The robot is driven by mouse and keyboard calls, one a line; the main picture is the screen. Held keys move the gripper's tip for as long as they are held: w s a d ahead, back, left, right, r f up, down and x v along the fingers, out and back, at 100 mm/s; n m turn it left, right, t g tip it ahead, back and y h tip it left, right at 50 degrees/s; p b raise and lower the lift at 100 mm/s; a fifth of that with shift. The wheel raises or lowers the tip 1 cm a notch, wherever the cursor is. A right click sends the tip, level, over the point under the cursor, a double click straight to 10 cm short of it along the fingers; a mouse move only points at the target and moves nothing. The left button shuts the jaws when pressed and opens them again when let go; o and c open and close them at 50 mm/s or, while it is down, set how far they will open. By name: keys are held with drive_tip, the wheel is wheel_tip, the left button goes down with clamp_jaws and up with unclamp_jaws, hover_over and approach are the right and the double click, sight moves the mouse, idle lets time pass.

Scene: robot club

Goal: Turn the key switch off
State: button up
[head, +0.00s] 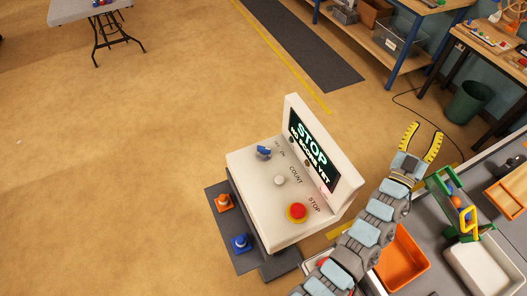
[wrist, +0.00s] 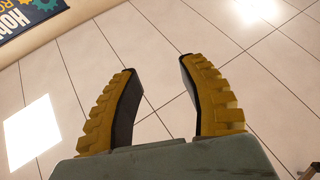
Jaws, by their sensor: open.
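The key switch (head: 264,152) is a blue knob at the upper left of a white control box (head: 250,172), with small position labels beside it that look like "OFF" and "ON". The box's raised screen (head: 311,148) reads "STOP" and "NO SCORE YET". My gripper (head: 427,133) is to the right of the box, well apart from it, with yellow fingers spread and nothing between them. In the wrist view its fingers (wrist: 158,75) point up at the tiled ceiling. The key switch is not in the wrist view.
A white button (head: 279,180) and a red stop button (head: 297,212) share the panel. A green rack (head: 450,200) and an orange tray (head: 401,262) are on the right-hand bench.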

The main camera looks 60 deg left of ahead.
drive_tip(key=w+a+r+m+g+h+b, duration=0.1)
drive_tip(key=w+a+r+m+h+b, duration=0.3)
drive_tip(key=w+a, duration=0.5)
drive_tip(key=s+a+f+m+g+h, duration=0.1)
drive_tip(key=a+f+m+g+h, duration=0.25)
drive_tip(key=a, duration=0.85)
drive_tip(key=s+a+f+m+g+h, duration=0.1)
drive_tip(key=s+a+f+m+g, duration=0.15)
drive_tip(key=s+a, duration=0.45)
drive_tip(key=s+a+f+m+g+h, duration=0.1)
drive_tip(key=s+a+f+g, duration=0.15)
drive_tip(key=s+a, duration=0.55)
drive_tip(key=s+a+m+g, duration=0.2)
drive_tip(key=s+a+g, duration=0.15)
drive_tip(key=s, duration=0.65)
drive_tip(key=m+g+h+b, duration=0.3)
drive_tip(key=m+g+h, duration=0.1)
drive_tip(key=h, duration=0.2)
approach(263, 148)
drive_tip(key=p+x, duration=0.2)
drive_tip(key=x, duration=0.8)
drive_tip(key=shift+w+f, duration=0.1)
drive_tip(key=shift+f, duration=0.05)
